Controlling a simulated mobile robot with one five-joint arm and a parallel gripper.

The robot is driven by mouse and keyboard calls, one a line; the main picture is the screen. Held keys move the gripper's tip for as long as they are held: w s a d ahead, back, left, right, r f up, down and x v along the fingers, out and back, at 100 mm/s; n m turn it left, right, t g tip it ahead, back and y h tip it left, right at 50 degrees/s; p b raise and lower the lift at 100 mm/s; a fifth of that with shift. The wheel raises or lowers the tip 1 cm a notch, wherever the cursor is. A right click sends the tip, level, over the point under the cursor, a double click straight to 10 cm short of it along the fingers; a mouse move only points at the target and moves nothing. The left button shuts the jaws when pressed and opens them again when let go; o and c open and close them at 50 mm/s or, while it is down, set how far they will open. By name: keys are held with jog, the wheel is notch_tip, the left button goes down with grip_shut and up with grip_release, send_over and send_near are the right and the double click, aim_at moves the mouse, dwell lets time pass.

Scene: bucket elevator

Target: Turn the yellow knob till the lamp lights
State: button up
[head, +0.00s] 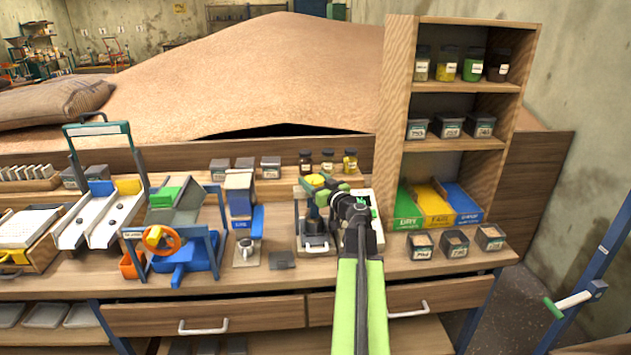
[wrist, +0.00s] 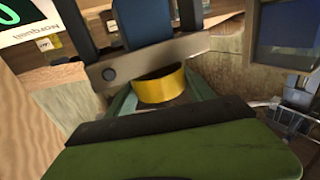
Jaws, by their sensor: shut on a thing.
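The yellow knob (head: 315,181) is at the top of a small dark blue and grey device on the bench, in the middle of the head view. In the wrist view the knob (wrist: 161,85) shows as a curved yellow band beside a grey bar. My gripper (head: 327,190) reaches over the bench to the knob and is shut on it. My arm and gripper hide part of the device. I cannot make out a lamp in either view, so I cannot tell whether it is lit.
A white panel with green marks (head: 374,228) stands just right of the device. Green, yellow and blue bins (head: 440,218) and a wooden shelf (head: 398,100) are to the right.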

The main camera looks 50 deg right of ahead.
jog(key=m+g+h, duration=0.1)
jog(key=m+h, duration=0.1)
jog(key=h, duration=0.1)
jog(key=m+g+h, duration=0.2)
jog(key=h, duration=0.1)
jog(key=shift+a+m, duration=0.15)
jog(key=shift+m, duration=0.15)
jog(key=m+g+h, duration=0.4)
jog(key=g+h, duration=0.1)
jog(key=shift+w, duration=0.25)
jog(key=m+g+h, duration=0.1)
jog(key=m+g, duration=0.1)
jog(key=m+g+h, duration=0.1)
jog(key=g, duration=0.2)
jog(key=shift+m, duration=0.4)
jog(key=shift+s+d+m+g, duration=0.1)
jog(key=shift+m+g, duration=0.45)
jog(key=shift+g, duration=0.4)
jog(key=shift+s+d+m+g, duration=0.1)
jog(key=shift+m+g, duration=0.45)
jog(key=shift+g, duration=0.7)
jog(key=o, duration=1.4)
jog(key=shift+c, duration=0.2)
